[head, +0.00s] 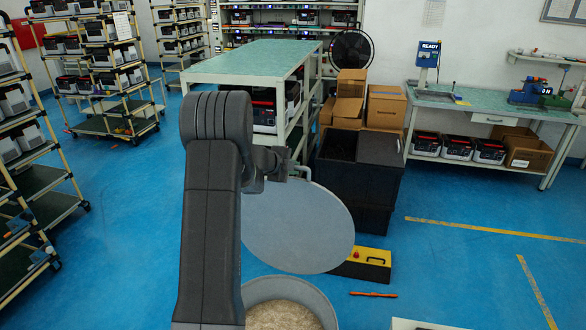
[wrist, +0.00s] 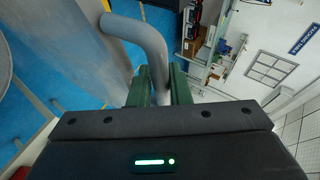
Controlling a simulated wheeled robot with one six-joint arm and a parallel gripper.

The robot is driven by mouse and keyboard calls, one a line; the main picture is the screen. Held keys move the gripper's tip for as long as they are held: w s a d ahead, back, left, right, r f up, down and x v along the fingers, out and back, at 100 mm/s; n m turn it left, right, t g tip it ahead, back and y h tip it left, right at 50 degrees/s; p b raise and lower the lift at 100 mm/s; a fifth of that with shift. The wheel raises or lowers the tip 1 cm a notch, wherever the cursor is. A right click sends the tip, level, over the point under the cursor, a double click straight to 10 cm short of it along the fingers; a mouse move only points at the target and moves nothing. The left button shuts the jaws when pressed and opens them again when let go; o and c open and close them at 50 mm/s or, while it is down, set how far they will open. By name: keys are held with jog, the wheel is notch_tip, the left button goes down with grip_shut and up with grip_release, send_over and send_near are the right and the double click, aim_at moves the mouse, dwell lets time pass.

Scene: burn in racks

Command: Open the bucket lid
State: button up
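The bucket (head: 318,303) stands at the bottom of the head view, with a grey rim and rough beige contents showing inside. Its round grey lid (head: 300,235) is raised and steeply tilted behind the opening. My gripper (head: 285,165) is at the lid's upper edge, partly hidden by my arm. In the wrist view, its two green fingers (wrist: 160,80) close around the bent grey handle tube (wrist: 150,40), which runs between them. The lid's grey surface (wrist: 75,50) fills the left of that view.
A black bin (head: 360,165) and cardboard boxes (head: 350,95) stand behind the lid. A yellow-and-black toolbox (head: 362,264) and an orange tool (head: 373,295) lie on the floor to the right. A green-topped bench (head: 260,60) stands behind my arm. The blue floor at right is mostly clear.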

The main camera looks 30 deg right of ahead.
jog(key=o, duration=0.3)
jog(key=b+v, duration=0.1)
jog(key=v, duration=1.2)
jog(key=shift+a+r, duration=0.15)
jog(key=shift+a, duration=0.25)
jog(key=p+x, duration=0.1)
jog(key=x, duration=1.2)
jog(key=shift+d, duration=0.4)
jog(key=shift+a, duration=0.1)
